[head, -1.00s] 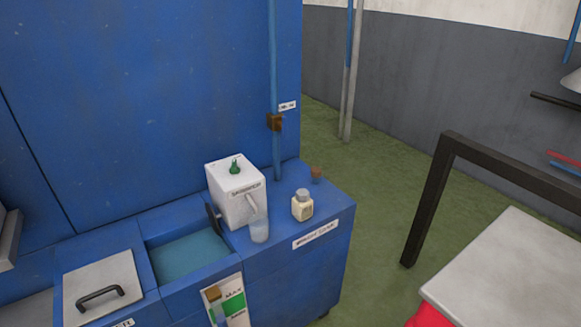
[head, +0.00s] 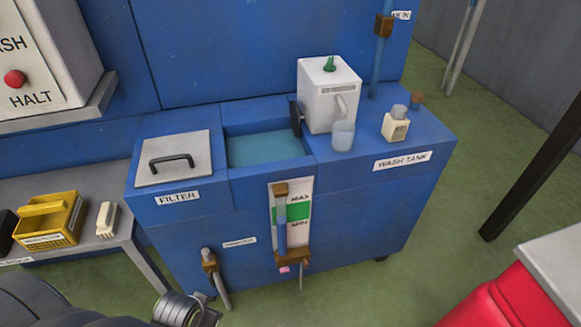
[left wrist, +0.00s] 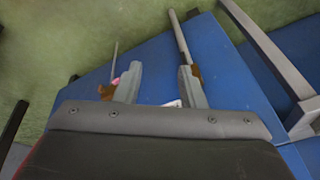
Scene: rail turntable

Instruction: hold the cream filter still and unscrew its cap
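A cream ribbed block (head: 106,219) stands on the grey side bench at the left in the head view. A small cream bottle (head: 396,125) with a grey cap (head: 399,110) stands upright on the blue wash tank at the right. I cannot tell for certain which of these is the cream filter. My left gripper (left wrist: 160,82) shows in the left wrist view, with its two grey fingers apart and nothing held between them. Neither cream thing is clear in that view. My right gripper is in no frame.
The blue wash tank (head: 345,222) has an open basin (head: 266,148), a lid with a black handle (head: 180,160), and a white dispenser box (head: 329,98). A yellow crate (head: 48,221) sits left of the ribbed block on the bench (head: 88,243). Green floor lies in front.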

